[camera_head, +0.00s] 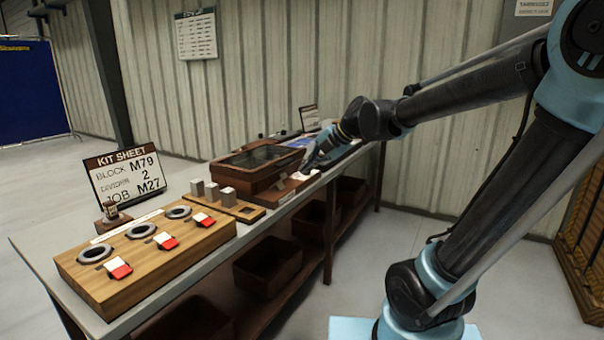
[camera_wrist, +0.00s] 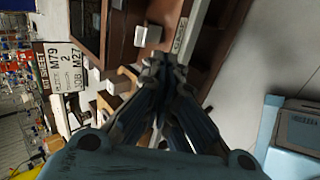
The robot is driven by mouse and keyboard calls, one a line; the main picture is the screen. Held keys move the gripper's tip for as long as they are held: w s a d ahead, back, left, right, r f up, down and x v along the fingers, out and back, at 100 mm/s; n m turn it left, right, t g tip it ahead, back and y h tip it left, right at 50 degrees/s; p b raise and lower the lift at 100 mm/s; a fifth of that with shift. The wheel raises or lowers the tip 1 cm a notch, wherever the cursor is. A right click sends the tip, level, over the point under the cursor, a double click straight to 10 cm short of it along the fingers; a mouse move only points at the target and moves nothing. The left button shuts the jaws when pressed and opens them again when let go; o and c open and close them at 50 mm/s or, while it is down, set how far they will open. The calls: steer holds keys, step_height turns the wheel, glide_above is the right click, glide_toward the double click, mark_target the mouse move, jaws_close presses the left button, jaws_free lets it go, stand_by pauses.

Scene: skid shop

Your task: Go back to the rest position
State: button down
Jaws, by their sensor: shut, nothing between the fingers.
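My gripper (camera_head: 314,160) reaches over the far half of the bench, just right of a wooden case with a dark glazed lid (camera_head: 255,160). In the wrist view my gripper (camera_wrist: 166,64) has its fingers together, with nothing between them. A pale grey block (camera_wrist: 148,36) lies just beyond the fingertips on a brown wooden ledge with a label (camera_wrist: 180,36). I cannot tell whether the fingertips touch the ledge. My arm stretches from the right side of the head view to the bench.
A kit sheet (camera_head: 127,172) stands at the bench's left. A wooden board (camera_head: 150,262) carries rings and red-and-white tags. Several grey blocks (camera_head: 228,196) stand behind it. Brown bins (camera_head: 268,265) sit below. The floor right of the bench (camera_head: 400,240) is clear.

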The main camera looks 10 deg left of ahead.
steer(key=s+d+f+m+h, duration=0.2)
steer(key=s+d+f+m, duration=0.4)
steer(key=d+m, duration=0.3)
steer(key=s+d+f+m+h, duration=0.3)
steer(key=s+d+f+m, duration=0.3)
steer(key=d+m, duration=0.4)
steer(key=s+d+f+m+g+h, duration=0.1)
steer(key=s+d+f+m+h, duration=0.2)
steer(key=s+d+f+m, duration=0.3)
steer(key=s+d+m, duration=0.1)
steer(key=d+m, duration=0.2)
steer(key=m, duration=0.3)
steer(key=shift+d+f, duration=0.2)
steer(key=shift+d, duration=0.15)
steer(key=shift+w+f, duration=0.2)
steer(key=shift+w, duration=0.3)
